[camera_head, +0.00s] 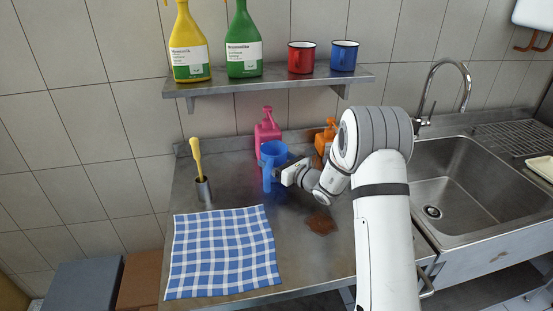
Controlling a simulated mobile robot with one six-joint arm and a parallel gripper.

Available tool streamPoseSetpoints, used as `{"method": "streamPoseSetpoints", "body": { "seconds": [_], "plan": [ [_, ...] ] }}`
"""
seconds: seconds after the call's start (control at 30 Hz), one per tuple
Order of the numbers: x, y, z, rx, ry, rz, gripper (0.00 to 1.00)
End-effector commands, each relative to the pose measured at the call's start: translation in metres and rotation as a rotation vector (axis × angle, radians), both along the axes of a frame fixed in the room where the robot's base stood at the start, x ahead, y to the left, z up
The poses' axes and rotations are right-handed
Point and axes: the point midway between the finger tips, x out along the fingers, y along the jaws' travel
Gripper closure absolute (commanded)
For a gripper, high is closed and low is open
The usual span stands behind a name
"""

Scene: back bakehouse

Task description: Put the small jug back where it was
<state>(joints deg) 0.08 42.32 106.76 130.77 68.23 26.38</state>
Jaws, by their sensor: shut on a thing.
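A small blue jug (273,158) is in the middle of the metal counter's back half, in front of a pink container. My gripper (286,174) reaches in from the right and is shut on the jug's right side. The jug looks upright. I cannot tell whether its base touches the counter or is a little above it. The fingertips are small and partly hidden against the jug.
A pink container (267,130) and an orange one (324,138), partly behind my arm, stand at the back. A brown spill (320,223) lies front right. A checked cloth (222,250) covers the front left; a metal cup (204,190) holds a yellow-handled tool. A shelf (270,84) hangs above.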

Motion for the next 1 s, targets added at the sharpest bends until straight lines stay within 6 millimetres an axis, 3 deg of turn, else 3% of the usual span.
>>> {"method": "streamPoseSetpoints", "body": {
  "seconds": [0.33,0.37,0.6,1.0],
  "plan": [
    [0.0002,-0.0007,-0.0033,0.001,-0.004,0.0,0.52],
    [0.0001,-0.0007,-0.0025,0.001,-0.002,0.0,0.21],
    [0.0,-0.0011,-0.0018,0.001,-0.002,-0.001,0.02],
    [-0.0043,-0.0071,0.0004,0.001,-0.001,-0.003,0.01]
  ]
}}
